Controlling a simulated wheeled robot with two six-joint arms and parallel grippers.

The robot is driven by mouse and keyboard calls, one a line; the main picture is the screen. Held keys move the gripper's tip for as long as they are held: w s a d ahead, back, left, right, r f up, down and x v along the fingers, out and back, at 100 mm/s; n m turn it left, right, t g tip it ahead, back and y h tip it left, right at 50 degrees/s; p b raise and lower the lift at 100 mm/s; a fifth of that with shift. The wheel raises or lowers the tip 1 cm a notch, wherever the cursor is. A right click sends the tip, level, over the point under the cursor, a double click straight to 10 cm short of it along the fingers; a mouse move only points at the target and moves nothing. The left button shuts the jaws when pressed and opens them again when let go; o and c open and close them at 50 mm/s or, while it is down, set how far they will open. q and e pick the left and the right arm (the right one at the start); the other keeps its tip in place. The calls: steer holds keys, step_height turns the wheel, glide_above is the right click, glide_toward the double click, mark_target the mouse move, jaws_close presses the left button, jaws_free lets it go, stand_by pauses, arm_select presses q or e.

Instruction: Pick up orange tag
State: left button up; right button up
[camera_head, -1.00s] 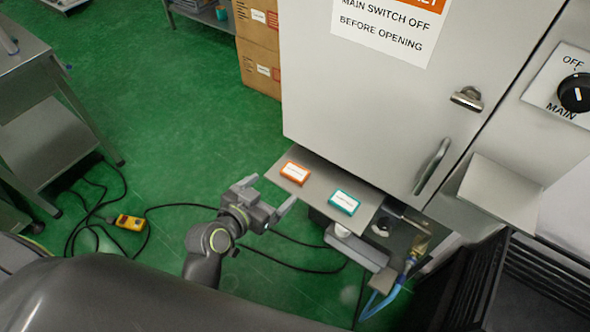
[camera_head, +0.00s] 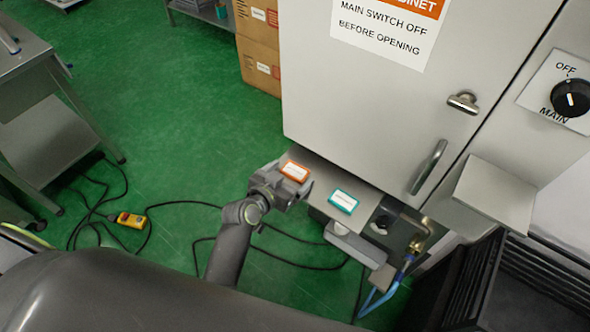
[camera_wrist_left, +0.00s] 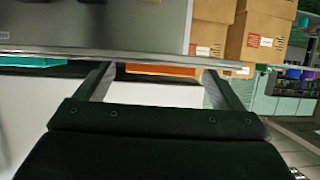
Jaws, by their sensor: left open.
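The orange tag (camera_head: 295,171) with a white label lies near the left end of a small grey shelf (camera_head: 318,176) below the cabinet door. A teal tag (camera_head: 343,201) lies to its right on the same shelf. My left gripper (camera_head: 288,183) is at the shelf's left end, right by the orange tag. In the left wrist view the open fingers (camera_wrist_left: 155,85) stand apart, with the orange tag (camera_wrist_left: 160,70) showing between and beyond them. The teal tag (camera_wrist_left: 35,62) is left of the fingers there. I cannot tell whether the fingers touch the orange tag. My right gripper is not seen.
The grey cabinet (camera_head: 390,95) with a handle (camera_head: 428,167) rises behind the shelf. Pipes and a blue hose (camera_head: 385,293) are at the lower right. Cardboard boxes (camera_head: 257,50) stand behind. A yellow pendant (camera_head: 131,220) and black cables lie on the green floor.

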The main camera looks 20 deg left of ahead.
arm_select(q)
steer(key=c, duration=1.1)
